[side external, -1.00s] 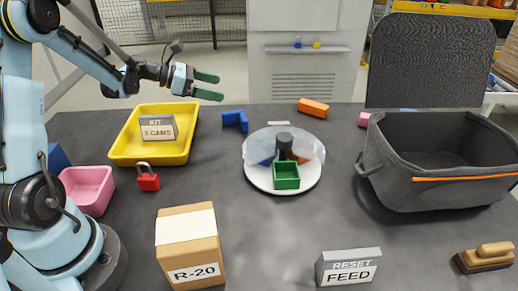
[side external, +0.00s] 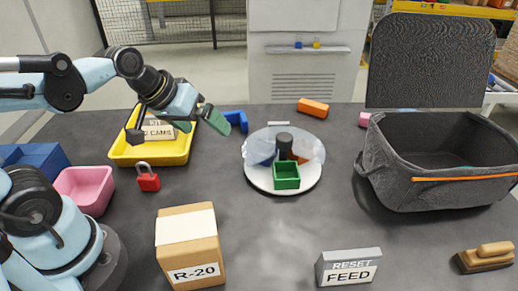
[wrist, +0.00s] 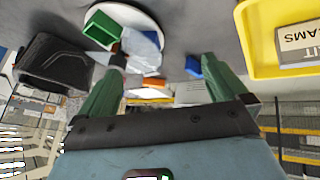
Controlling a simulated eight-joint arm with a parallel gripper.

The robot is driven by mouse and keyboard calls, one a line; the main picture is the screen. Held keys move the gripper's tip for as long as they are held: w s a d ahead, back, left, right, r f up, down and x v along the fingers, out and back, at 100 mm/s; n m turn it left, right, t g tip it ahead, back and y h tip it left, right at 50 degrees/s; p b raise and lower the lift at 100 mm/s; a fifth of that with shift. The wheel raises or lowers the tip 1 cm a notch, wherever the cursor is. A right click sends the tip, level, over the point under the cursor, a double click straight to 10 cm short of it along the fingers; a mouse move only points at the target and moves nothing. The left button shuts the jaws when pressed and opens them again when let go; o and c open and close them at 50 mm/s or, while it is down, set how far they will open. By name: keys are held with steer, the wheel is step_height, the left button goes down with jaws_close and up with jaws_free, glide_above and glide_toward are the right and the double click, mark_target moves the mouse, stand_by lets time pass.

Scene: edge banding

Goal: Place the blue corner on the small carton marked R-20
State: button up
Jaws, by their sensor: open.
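The blue corner (side external: 236,120) lies on the dark table just right of the yellow tray. It also shows in the wrist view (wrist: 194,66), near the right finger. The small carton marked R-20 (side external: 190,246) stands upright at the front, with a pale, bare-looking top. My gripper (side external: 204,122), with green fingers, is open above the yellow tray's right side, left of the blue corner, and tilted downward. In the wrist view its fingers (wrist: 165,68) are spread with nothing held between them. Whether a fingertip touches the blue corner cannot be told.
The yellow tray (side external: 122,151) holds a carton marked KIT. A red padlock (side external: 148,178) and a pink bin (side external: 86,188) stand nearby. A round white plate (side external: 256,181) carries a green box (side external: 286,176) and other parts. A grey bag (side external: 440,190) stands right.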

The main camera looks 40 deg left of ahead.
steer(key=s+m, duration=0.1)
steer(key=m, duration=0.2)
steer(key=shift+s+d+f+y, duration=0.15)
steer(key=shift+s+f+y, duration=0.05)
steer(key=shift+s+y, duration=0.2)
steer(key=shift+s+m, duration=0.15)
steer(key=shift+m, duration=0.25)
steer(key=shift+c, duration=1.1)
steer(key=c, duration=0.7)
steer(key=shift+c, duration=0.2)
